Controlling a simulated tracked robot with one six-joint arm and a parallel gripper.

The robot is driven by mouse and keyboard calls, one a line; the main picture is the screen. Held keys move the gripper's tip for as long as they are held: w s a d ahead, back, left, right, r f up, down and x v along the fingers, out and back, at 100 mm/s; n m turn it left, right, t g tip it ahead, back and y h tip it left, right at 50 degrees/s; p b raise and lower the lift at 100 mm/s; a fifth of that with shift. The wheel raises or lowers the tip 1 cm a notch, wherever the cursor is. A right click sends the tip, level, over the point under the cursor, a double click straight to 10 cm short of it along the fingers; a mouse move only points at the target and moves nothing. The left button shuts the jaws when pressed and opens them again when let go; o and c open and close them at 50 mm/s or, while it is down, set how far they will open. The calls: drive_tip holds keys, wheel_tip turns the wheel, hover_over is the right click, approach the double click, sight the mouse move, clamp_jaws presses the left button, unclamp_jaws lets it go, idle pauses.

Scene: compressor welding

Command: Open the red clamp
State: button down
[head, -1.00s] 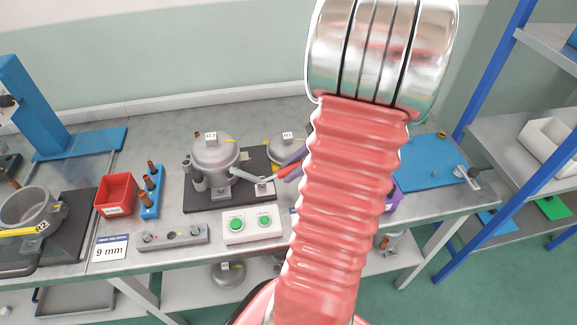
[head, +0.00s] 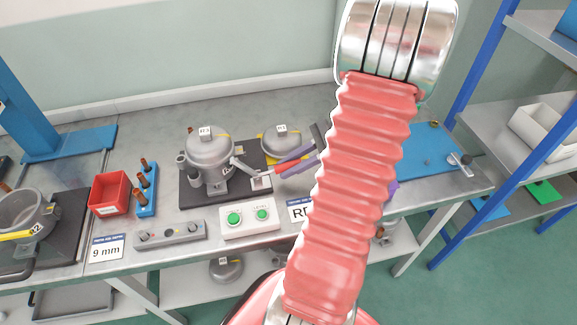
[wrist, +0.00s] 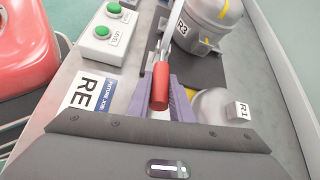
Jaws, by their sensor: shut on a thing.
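The red clamp shows in the wrist view as a red handle (wrist: 160,86) on a metal lever that runs up toward the grey compressor R3 (wrist: 205,25). My gripper (wrist: 163,78) has purple fingers, shut around the red handle. In the head view the clamp's metal part (head: 261,180) sits at the right front of compressor R3 (head: 208,148) on a dark plate. My gripper (head: 284,163) reaches it from the right, and the fingers cover most of the handle.
A white box with two green buttons (head: 249,219) stands just in front of the clamp. Compressor R1 (head: 281,142) stands close behind my gripper. A red bin (head: 109,193) and blue peg holder (head: 146,191) are at left. A blue mat (head: 425,155) lies at right.

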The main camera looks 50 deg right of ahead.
drive_tip(key=c, duration=1.6)
unclamp_jaws()
drive_tip(key=shift+f, duration=0.1)
drive_tip(key=shift+d, duration=0.1)
drive_tip(key=v, duration=1.3)
drive_tip(key=shift+s+d+r, duration=0.15)
drive_tip(key=shift+r, duration=0.1)
drive_tip(key=w+a+n+g, duration=0.1)
drive_tip(key=w+a, duration=0.1)
drive_tip(key=w+a+r+n+g, duration=0.1)
drive_tip(key=w+a, duration=0.1)
drive_tip(key=a, duration=0.1)
drive_tip(key=w+a+r+n+g, duration=0.1)
drive_tip(key=w+a+n, duration=0.1)
drive_tip(key=a, duration=0.1)
drive_tip(key=shift+w+r+g+h, duration=0.1)
drive_tip(key=shift+r+g+h, duration=0.05)
drive_tip(key=shift+g+h, duration=0.2)
drive_tip(key=w+a+r+n+h, duration=0.1)
drive_tip(key=a+r+n+h, duration=0.1)
drive_tip(key=a+n, duration=0.4)
drive_tip(key=w+a+r+n+t+h, duration=0.1)
drive_tip(key=a+n, duration=0.6)
drive_tip(key=a, duration=0.7)
drive_tip(key=w+a+r+n+h, duration=0.1)
drive_tip(key=a+r+n+h, duration=0.3)
drive_tip(key=a+n, duration=0.3)
drive_tip(key=shift+a, duration=1.55)
